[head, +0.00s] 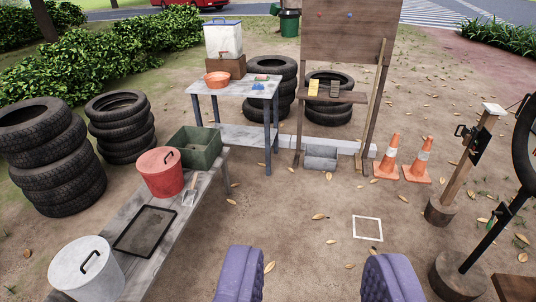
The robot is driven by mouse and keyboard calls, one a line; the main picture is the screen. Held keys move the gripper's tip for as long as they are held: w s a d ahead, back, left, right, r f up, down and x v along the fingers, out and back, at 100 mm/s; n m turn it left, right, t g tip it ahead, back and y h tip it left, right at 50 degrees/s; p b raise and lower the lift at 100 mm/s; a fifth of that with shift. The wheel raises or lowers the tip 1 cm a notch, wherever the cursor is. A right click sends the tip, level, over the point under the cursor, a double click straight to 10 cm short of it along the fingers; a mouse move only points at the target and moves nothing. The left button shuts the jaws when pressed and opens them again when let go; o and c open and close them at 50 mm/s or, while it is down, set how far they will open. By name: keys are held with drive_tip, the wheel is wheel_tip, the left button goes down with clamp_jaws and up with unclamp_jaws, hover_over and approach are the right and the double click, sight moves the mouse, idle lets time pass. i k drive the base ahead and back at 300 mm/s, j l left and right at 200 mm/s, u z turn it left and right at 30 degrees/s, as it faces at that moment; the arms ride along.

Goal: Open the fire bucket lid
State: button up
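The red fire bucket (164,183) stands on a grey bench at the left. Its red lid (152,161) lies flat on top, closed, with a dark loop handle (171,156) on it. My gripper (315,274) shows at the bottom as two purple fingers set wide apart. It is open and empty, with only bare ground between the fingers. It is to the right of the bucket and does not touch it.
The bench (196,210) also holds a green crate (195,151), a trowel (190,194), a dark tray (146,231) and a white lidded bucket (86,272). Tyre stacks (55,165) stand behind. A table (240,86) and traffic cones (388,155) stand farther off. Ground ahead is mostly clear.

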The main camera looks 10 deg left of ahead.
sight(156, 160)
drive_tip(key=i+u, duration=0.2)
drive_tip(key=i, duration=0.75)
drive_tip(key=i+l+u, duration=0.15)
drive_tip(key=i, duration=0.75)
drive_tip(key=i+j+u, duration=0.1)
drive_tip(key=i+u, duration=0.7)
drive_tip(key=i+l+u, duration=0.2)
drive_tip(key=i+u, duration=0.65)
drive_tip(key=i, duration=0.5)
drive_tip(key=i+j, duration=0.05)
